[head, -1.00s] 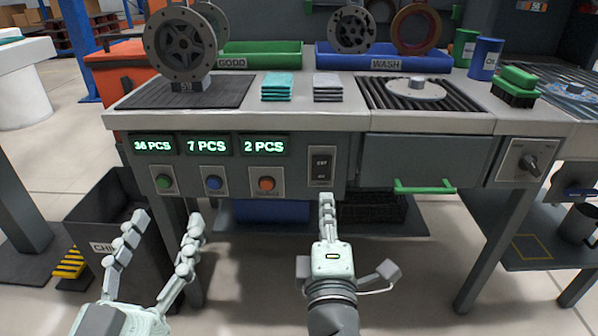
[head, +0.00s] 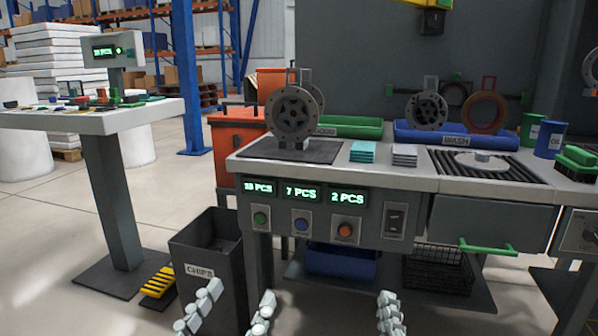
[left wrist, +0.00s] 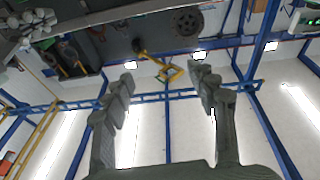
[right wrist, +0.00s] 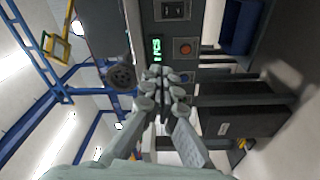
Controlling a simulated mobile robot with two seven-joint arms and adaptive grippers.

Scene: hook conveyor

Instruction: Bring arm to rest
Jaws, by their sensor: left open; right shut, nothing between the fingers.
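My left gripper (head: 232,312) is at the bottom edge of the head view, in front of the dark chips bin, with its fingers spread apart. In the left wrist view the left gripper (left wrist: 165,85) is open and empty, seen against the ceiling. My right gripper (head: 389,312) is at the bottom of the head view, below the workbench front. In the right wrist view its fingers (right wrist: 160,80) are together with nothing between them, in front of the button panel.
The workbench (head: 330,172) carries a flanged wheel (head: 294,112), teal cloths (head: 363,151) and grey cloths (head: 404,155). A green drawer handle (head: 487,248) sticks out at right. The chips bin (head: 205,240) stands left of the bench. A white side table (head: 120,122) is farther left.

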